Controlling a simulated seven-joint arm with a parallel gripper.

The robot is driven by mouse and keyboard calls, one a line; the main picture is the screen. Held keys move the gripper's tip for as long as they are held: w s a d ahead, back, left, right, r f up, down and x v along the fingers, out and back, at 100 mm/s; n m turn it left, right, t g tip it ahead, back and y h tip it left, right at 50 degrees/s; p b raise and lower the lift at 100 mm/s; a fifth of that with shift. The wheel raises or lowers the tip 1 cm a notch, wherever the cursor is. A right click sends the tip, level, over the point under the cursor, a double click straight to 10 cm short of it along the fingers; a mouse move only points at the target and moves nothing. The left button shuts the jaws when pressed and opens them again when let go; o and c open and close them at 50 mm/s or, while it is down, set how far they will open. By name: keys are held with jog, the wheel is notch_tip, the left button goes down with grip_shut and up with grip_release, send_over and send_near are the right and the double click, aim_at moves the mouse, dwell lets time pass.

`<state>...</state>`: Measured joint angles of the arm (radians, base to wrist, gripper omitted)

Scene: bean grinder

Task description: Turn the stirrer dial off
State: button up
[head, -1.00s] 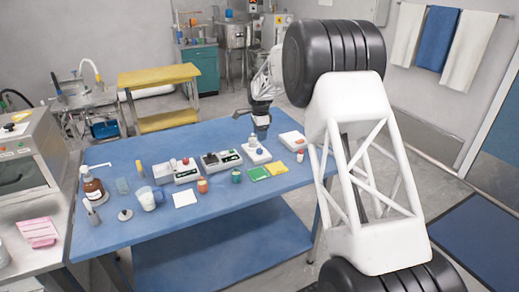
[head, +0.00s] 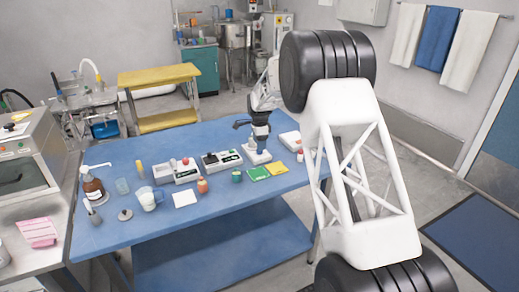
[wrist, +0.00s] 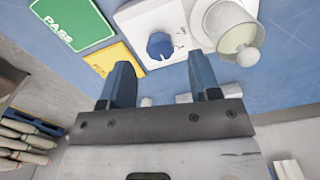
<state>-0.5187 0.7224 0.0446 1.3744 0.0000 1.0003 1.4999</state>
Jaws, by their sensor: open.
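In the wrist view, a blue dial (wrist: 159,45) sits on the white stirrer base (wrist: 138,17). My gripper (wrist: 160,63) is open, its two blue-grey fingers apart, with the dial between and just beyond the fingertips in the picture. Contact with the dial cannot be told. A clear vessel (wrist: 238,35) stands on the white round top of the stirrer, right of the dial. In the head view, my gripper (head: 260,137) is over the stirrer (head: 257,157) near the table's back right; it hides much of it, and the dial cannot be made out there.
A green PASS card (wrist: 68,20) and a yellow card (wrist: 115,62) lie left of the stirrer. The blue table (head: 225,215) also holds boxes with displays (head: 221,160), a small green jar (head: 236,176) and a white box (head: 290,138).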

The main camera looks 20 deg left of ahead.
aim_at(260, 152)
jog(key=shift+f, duration=1.65)
jog(key=c, duration=0.9)
